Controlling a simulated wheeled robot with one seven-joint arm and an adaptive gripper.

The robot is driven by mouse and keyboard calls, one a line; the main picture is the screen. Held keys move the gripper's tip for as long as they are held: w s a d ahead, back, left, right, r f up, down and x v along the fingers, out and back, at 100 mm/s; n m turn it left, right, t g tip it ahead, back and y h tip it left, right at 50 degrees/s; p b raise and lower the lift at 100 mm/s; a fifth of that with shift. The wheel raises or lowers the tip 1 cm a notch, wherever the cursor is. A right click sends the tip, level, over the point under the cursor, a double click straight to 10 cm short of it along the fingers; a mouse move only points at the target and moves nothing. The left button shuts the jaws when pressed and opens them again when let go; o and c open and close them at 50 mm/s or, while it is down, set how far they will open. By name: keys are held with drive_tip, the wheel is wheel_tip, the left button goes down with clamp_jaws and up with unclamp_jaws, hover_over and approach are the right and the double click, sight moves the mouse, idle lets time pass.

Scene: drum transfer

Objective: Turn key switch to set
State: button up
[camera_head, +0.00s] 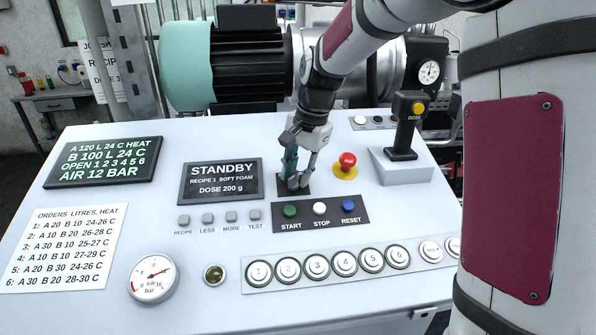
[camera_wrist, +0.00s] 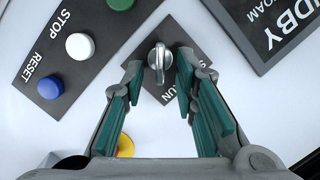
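The key switch (camera_wrist: 158,58) is a silver knob on a dark square plate (camera_wrist: 170,36) in the wrist view. Part of a label ending in "UN" shows on the plate near the right finger; the other labels are hidden or unreadable. My gripper (camera_wrist: 160,76) is open, with one teal-padded finger on each side of the knob and a gap on both sides. In the head view my gripper (camera_head: 300,168) points down at the same plate (camera_head: 282,186), and its fingers hide most of the knob.
The START, STOP and RESET button strip (camera_head: 320,212) lies close by, in front of the switch. A red emergency button (camera_head: 347,161) on a yellow base is to the right. The STANDBY display (camera_head: 221,181) is to the left. A DOSE lever (camera_head: 405,125) stands further right.

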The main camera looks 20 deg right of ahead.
clamp_jaws()
drive_tip(key=shift+n, duration=0.4)
drive_tip(key=n, duration=0.2)
drive_tip(key=shift+w+a+n+g+h, duration=0.2)
drive_tip(key=shift+n+g+h, duration=0.1)
drive_tip(key=shift+n+h, duration=0.1)
drive_tip(key=n, duration=0.3)
drive_tip(key=shift+w+a+h+p, duration=0.1)
drive_tip(key=shift+a+h+p, duration=0.1)
drive_tip(key=shift+h+p, duration=0.1)
drive_tip(key=n, duration=0.3)
drive_tip(key=n+h, duration=0.1)
drive_tip(key=n, duration=0.1)
drive_tip(key=shift+a+n+g, duration=0.3)
drive_tip(key=shift+a, duration=0.05)
drive_tip(key=n, duration=0.1)
drive_tip(key=n+h, duration=0.1)
drive_tip(key=n, duration=0.1)
drive_tip(key=n+p, duration=0.1)
drive_tip(key=n, duration=0.1)
drive_tip(key=shift+a, duration=0.3)
drive_tip(key=shift+h, duration=0.3)
